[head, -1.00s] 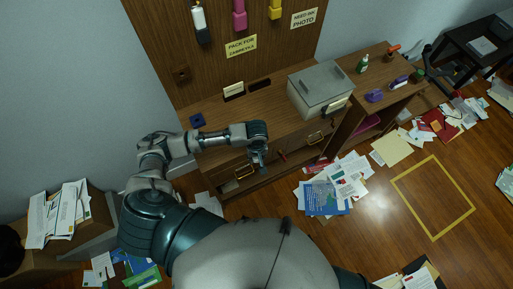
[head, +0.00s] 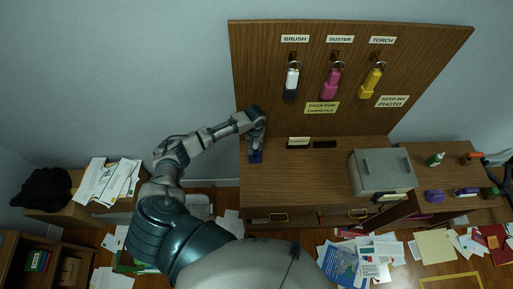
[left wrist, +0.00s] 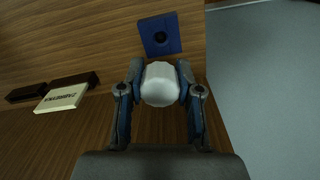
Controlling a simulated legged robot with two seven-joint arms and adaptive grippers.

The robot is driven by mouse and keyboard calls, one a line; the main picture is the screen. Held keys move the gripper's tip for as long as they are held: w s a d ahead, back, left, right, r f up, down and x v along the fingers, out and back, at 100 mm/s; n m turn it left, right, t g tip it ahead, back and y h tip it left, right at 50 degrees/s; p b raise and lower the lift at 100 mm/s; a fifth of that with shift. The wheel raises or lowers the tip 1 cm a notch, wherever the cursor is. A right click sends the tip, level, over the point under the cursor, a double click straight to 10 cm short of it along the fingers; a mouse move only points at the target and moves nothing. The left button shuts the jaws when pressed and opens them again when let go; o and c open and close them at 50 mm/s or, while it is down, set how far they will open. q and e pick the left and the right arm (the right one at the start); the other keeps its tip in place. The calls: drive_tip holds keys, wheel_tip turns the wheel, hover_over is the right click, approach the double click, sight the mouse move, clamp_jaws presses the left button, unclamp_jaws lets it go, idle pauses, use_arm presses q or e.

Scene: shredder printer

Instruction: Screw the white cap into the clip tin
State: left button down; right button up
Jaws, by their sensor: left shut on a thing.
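My left gripper (head: 257,143) is at the left end of the wooden desk. In the left wrist view the gripper (left wrist: 160,84) is shut on the white cap (left wrist: 160,88), a rounded white piece held between both fingertips. A blue square piece with a dark round hole (left wrist: 161,47), likely the clip tin, is just beyond the cap. In the head view this blue piece (head: 255,158) lies on the desk's left end, partly covered by the gripper. The cap is hidden in the head view. It looks apart from the blue piece. My right gripper is not in view.
A label stand (left wrist: 62,98) and a dark slot piece (head: 325,144) are at the desk's back. A grey lidded box (head: 382,174) stands on the right. A brush, duster and torch hang on the upright board (head: 310,95). The desk's middle (head: 300,175) is clear.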

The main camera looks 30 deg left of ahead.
use_arm(q)
drive_tip(key=shift+d+r, duration=0.1)
drive_tip(key=shift+d, duration=0.2)
drive_tip(key=shift+a, duration=0.1)
drive_tip(key=shift+a+f, duration=0.4)
drive_tip(key=shift+f, duration=0.25)
wheel_tip(320, 180, down, 3)
drive_tip(key=shift+f+b, duration=0.15)
drive_tip(key=shift+b, duration=0.75)
drive_tip(key=shift+d+f+b, duration=0.3)
drive_tip(key=shift+f, duration=0.25)
drive_tip(key=shift+d+f, duration=0.1)
drive_tip(key=shift+a, duration=0.25)
drive_tip(key=shift+a+f, duration=0.1)
drive_tip(key=shift+a, duration=0.1)
drive_tip(key=shift+d, duration=0.1)
drive_tip(key=shift+d+p, duration=0.3)
drive_tip(key=shift+p, duration=0.15)
drive_tip(key=shift+d, duration=0.1)
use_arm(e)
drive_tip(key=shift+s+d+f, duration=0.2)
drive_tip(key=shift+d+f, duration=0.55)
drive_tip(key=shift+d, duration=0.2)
